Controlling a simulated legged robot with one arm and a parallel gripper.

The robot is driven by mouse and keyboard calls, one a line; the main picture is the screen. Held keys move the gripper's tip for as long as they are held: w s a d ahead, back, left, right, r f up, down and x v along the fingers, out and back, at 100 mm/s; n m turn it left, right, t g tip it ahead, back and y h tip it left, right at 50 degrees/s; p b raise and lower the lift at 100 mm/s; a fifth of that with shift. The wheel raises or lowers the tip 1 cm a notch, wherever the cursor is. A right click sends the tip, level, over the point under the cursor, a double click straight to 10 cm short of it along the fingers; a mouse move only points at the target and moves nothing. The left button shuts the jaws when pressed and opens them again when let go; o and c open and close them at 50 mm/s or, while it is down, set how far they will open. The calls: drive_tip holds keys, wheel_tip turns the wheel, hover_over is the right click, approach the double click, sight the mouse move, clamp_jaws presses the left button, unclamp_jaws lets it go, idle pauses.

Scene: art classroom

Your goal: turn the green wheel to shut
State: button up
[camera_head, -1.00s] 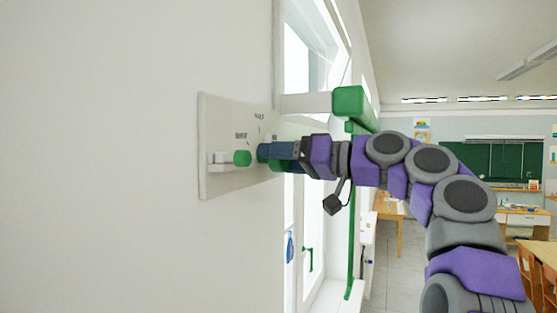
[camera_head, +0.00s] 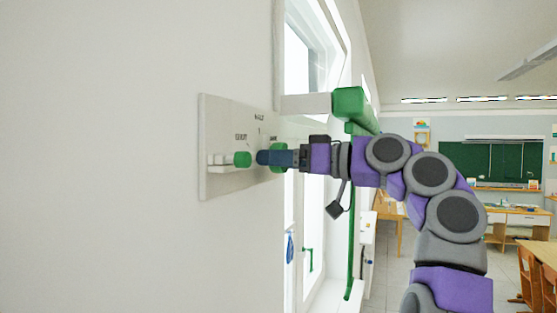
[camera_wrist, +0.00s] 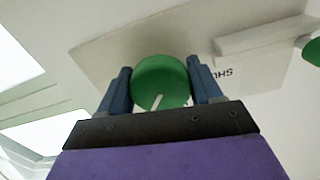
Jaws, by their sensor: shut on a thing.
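The green wheel (camera_wrist: 160,80) sits between the two blue fingers of my gripper (camera_wrist: 160,72) in the wrist view. The fingers are shut on its left and right sides. A white mark on its face points down and slightly left. In the head view my gripper (camera_head: 263,157) reaches left to the pale wall panel (camera_head: 222,118), and the wheel (camera_head: 278,169) shows above and below the fingers, its middle hidden. Small labels stand on the panel around the wheel; one starting "SHU" is to its right in the wrist view, partly cut by a finger.
A second green knob (camera_head: 242,159) on a white bar sits close to the fingers on the panel; it also shows at the wrist view's right edge (camera_wrist: 312,50). A green bar (camera_head: 350,103) juts out above my wrist by the window. Tables stand at right.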

drive_tip(key=n, duration=0.2)
drive_tip(key=n+p, duration=0.1)
drive_tip(key=n, duration=0.1)
drive_tip(key=shift+w+f, duration=0.25)
drive_tip(key=n+p, duration=0.1)
drive_tip(key=n, duration=0.4)
drive_tip(key=shift+n+p, duration=0.3)
drive_tip(key=shift+p, duration=0.1)
drive_tip(key=n, duration=0.5)
drive_tip(key=shift+w+p, duration=0.1)
drive_tip(key=shift+p, duration=0.2)
drive_tip(key=n, duration=0.4)
drive_tip(key=shift+r+n, duration=0.1)
drive_tip(key=shift+n, duration=0.5)
